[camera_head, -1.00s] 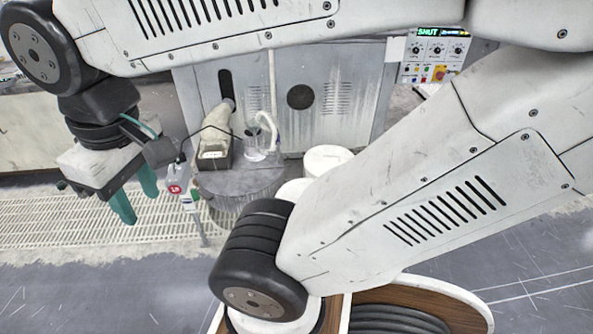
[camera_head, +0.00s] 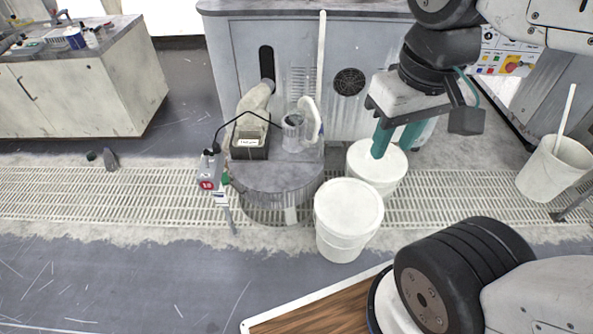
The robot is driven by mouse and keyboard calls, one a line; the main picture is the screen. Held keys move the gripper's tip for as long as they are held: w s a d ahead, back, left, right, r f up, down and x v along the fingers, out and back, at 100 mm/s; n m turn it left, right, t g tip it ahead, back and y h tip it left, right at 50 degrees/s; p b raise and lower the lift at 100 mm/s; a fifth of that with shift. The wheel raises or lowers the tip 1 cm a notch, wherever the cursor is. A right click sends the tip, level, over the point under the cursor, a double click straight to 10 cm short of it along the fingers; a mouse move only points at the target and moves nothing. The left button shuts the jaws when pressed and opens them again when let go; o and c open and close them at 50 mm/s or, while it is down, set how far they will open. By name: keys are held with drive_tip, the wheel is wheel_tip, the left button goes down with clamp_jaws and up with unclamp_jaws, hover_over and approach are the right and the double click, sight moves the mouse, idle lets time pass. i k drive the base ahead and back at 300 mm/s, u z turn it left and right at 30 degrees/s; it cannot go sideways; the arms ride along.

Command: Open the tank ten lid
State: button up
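My gripper (camera_head: 393,150) has two teal fingers pointing down with a gap between them; nothing shows in the gap. It is at the right, in front of the grey cabinet. Its fingertips overlap the lid of the rear white bucket (camera_head: 366,180) in the picture; I cannot tell whether they touch it. A second lidded white bucket (camera_head: 345,232) stands nearer, left of the gripper. A small grey box with a red round label (camera_head: 207,184) sits at the left edge of a round grey drum (camera_head: 268,190); its number is too small to read surely. I cannot tell which thing is tank ten.
On the drum stand a beige bottle-like device (camera_head: 254,112) and a clear jug (camera_head: 293,133). The grey cabinet (camera_head: 222,60) stands behind. An open white bucket with a stick (camera_head: 540,170) is at the far right. A bench (camera_head: 100,95) is at upper left. The floor grating (camera_head: 110,195) is mostly clear.

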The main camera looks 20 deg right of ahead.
sight(283, 177)
drive_tip(key=z, duration=0.55)
drive_tip(key=k, duration=0.65)
drive_tip(key=z, duration=0.85)
drive_tip(key=i, duration=0.6)
drive_tip(key=u, duration=0.55)
drive_tip(key=i, duration=0.65)
drive_tip(key=u, duration=0.8)
